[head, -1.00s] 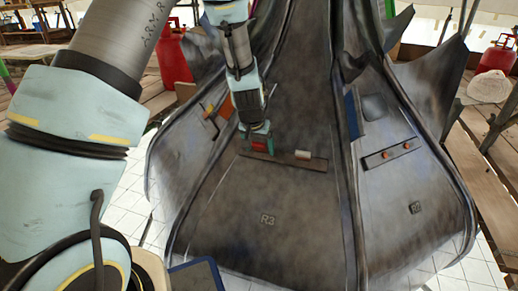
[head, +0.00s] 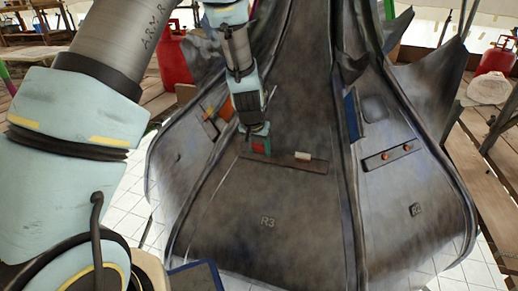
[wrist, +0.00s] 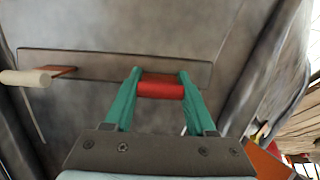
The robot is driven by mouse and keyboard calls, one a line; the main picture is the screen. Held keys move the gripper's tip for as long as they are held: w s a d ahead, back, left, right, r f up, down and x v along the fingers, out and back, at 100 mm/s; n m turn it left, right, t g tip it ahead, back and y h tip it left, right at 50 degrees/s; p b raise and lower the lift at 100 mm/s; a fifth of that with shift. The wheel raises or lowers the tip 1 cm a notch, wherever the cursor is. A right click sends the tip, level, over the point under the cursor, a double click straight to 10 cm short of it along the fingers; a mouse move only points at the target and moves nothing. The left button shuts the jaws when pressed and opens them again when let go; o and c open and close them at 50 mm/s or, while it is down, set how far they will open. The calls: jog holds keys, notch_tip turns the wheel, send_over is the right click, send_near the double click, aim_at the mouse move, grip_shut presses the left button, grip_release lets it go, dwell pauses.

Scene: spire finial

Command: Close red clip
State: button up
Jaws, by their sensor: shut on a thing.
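The red clip (wrist: 160,89) sits at the strip (wrist: 100,66) on the panel marked R3. In the wrist view its red roll lies crosswise between the green fingers of my gripper (wrist: 159,80), which are shut on it. A brown-orange part of the clip shows just beyond the roll. In the head view my gripper (head: 259,143) reaches down to the strip's left end, with a little red (head: 259,149) showing between the fingers. I cannot tell whether the clip's lever lies flat. A white clip (head: 302,156) stands on the same strip to the right, apart from my gripper.
The spire's curved dark panels (head: 265,195) fill the middle. Another strip with an orange part (head: 212,115) is on the left panel. Red gas bottles stand behind.

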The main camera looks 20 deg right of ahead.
aim_at(261, 152)
jog(key=shift+r+p, duration=0.15)
jog(key=shift+p, duration=0.35)
jog(key=p, duration=0.2)
jog(key=g+y+p, duration=0.1)
jog(key=p, duration=0.2)
jog(key=shift+w+d+r, duration=0.2)
jog(key=shift+r, duration=0.2)
jog(key=p, duration=0.3)
jog(key=shift+w+d+g+y, duration=0.1)
jog(key=shift+d+g+y, duration=0.05)
jog(key=shift+g+y, duration=0.25)
jog(key=p, duration=0.2)
jog(key=g+y+p, duration=0.1)
jog(key=shift+w+d+g+p, duration=0.2)
jog(key=shift+w+g+p, duration=0.1)
jog(key=shift+p, duration=0.05)
jog(key=shift+w+d+f+g+y+p, duration=0.25)
jog(key=shift+g+y+p, duration=0.2)
jog(key=shift+g+y, duration=0.2)
jog(key=shift+w+d+f+g+y+b, duration=0.2)
jog(key=shift+g+y+b, duration=0.1)
jog(key=shift+g+y, duration=0.25)
jog(key=shift+w+d+f+g+y+b, duration=0.1)
jog(key=shift+w+g+y+b, duration=0.1)
jog(key=shift+g+y+b, duration=0.5)
jog(key=shift+d+b, duration=0.1)
jog(key=shift+b, duration=0.4)
jog(key=shift+g+y, duration=0.3)
